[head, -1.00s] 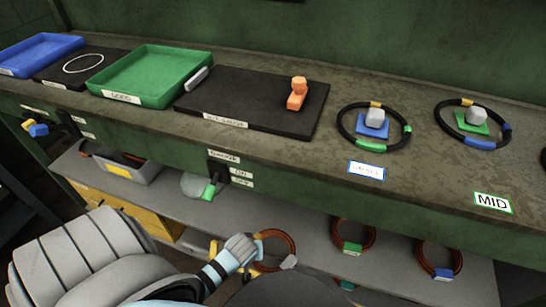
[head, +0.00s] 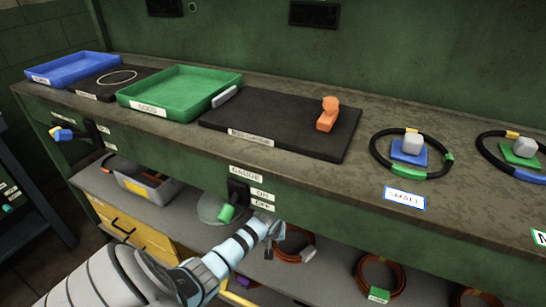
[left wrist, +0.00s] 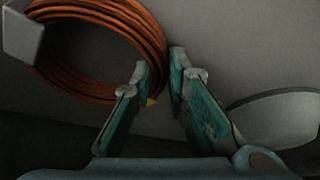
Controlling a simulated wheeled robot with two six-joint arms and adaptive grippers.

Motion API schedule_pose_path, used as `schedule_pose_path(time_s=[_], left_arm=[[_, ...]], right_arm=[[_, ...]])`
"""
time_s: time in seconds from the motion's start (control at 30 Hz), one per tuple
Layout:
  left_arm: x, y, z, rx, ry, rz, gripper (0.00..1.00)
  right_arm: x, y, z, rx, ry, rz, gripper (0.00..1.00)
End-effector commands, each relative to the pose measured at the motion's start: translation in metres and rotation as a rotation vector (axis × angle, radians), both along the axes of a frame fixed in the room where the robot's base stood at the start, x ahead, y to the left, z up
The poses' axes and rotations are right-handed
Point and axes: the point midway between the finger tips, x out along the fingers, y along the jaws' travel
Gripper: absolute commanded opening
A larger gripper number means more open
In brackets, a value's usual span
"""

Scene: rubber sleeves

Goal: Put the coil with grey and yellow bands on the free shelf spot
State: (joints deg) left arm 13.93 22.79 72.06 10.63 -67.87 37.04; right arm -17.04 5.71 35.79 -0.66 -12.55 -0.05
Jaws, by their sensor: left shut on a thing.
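The orange-brown coil (head: 295,250) with a grey band is on or just over the lower shelf (head: 335,268) in the head view; I cannot tell whether it touches the shelf. In the left wrist view the coil (left wrist: 98,75) fills the upper left, with its grey band at the far left. A bit of yellow band shows between the fingers. My left gripper (head: 274,232) is shut on the coil at its left side; its fingers show in the left wrist view (left wrist: 163,75). Which shelf spot is free is not clear. My right gripper is out of view.
A coil with a green band (head: 380,276) lies on the lower shelf to the right. A grey bin (head: 145,187), yellow drawers (head: 125,225) and a round disc (head: 215,208) are to the left. The bench edge (head: 330,190) overhangs the shelf.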

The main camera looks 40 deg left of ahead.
Motion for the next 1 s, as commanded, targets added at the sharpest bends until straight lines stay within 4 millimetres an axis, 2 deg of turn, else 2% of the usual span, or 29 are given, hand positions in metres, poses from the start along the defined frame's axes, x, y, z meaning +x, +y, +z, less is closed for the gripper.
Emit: schedule_pose_path(time_s=[0.33, 0.37, 0.47, 0.8, 0.87, 1.0], left_arm=[[0.002, 0.000, -0.002, 0.002, -0.008, -0.001, 0.00], [0.001, 0.000, -0.003, 0.002, -0.004, -0.002, 0.20], [0.001, 0.000, -0.003, 0.002, -0.004, -0.002, 0.35], [0.000, 0.000, 0.000, 0.002, -0.003, -0.001, 0.35], [-0.001, -0.001, 0.007, 0.003, -0.004, -0.001, 0.35], [-0.009, -0.007, 0.034, 0.002, -0.005, -0.001, 0.35]], right_arm=[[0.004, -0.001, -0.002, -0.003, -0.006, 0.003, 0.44], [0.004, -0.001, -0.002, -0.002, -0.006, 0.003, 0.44], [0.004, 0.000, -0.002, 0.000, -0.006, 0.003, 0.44], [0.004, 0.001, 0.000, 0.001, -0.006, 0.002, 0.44], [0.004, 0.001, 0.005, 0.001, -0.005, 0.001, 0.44], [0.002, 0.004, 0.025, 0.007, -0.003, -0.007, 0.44]])
